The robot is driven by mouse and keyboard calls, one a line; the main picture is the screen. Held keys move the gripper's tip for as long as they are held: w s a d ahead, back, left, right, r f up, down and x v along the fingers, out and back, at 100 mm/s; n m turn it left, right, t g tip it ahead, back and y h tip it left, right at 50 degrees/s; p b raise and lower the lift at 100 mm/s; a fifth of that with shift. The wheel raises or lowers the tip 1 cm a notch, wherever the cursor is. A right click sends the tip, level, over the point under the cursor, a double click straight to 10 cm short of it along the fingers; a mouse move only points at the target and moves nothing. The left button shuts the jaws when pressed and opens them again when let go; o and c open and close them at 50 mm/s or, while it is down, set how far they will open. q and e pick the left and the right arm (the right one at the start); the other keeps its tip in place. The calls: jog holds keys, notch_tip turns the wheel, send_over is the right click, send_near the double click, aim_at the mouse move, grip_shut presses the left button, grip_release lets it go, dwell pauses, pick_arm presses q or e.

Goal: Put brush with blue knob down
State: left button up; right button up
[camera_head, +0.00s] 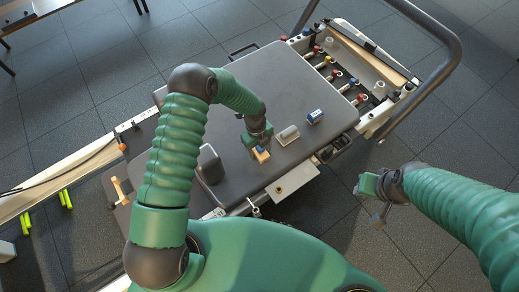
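The brush with the blue knob (262,156) is at the tip of my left gripper (259,146), over the front part of the grey padded carriage (270,85). Its pale wooden body and a bit of blue show just below the fingers, which appear closed on it. I cannot tell whether the brush touches the carriage surface or is slightly above it. The gripper hides part of the knob. My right gripper (368,187) is out over the floor to the right of the carriage, away from the brush; its finger gap is not clear.
A grey block (288,135) and a blue-and-white block (315,117) lie on the carriage right of the brush. A dark shoulder rest (210,165) stands to its left. Springs with coloured ends (325,63) and a curved metal bar (448,75) are at the right. The carriage middle is clear.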

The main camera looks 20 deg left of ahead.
pick_arm(q)
notch_tip(320, 180, up, 12)
jog(key=a+p, duration=0.1)
jog(key=p, duration=0.3)
jog(key=s+a+r+n+t, duration=0.1)
jog(key=s+a+r+n, duration=0.1)
jog(key=s+r+n, duration=0.5)
jog(key=s+a+r+n+t+y, duration=0.1)
jog(key=s+r+n, duration=0.7)
jog(key=n, duration=1)
jog(key=shift+a+r+n+t, duration=0.3)
jog(key=shift+a+r+t, duration=0.3)
jog(key=shift+a+t, duration=0.1)
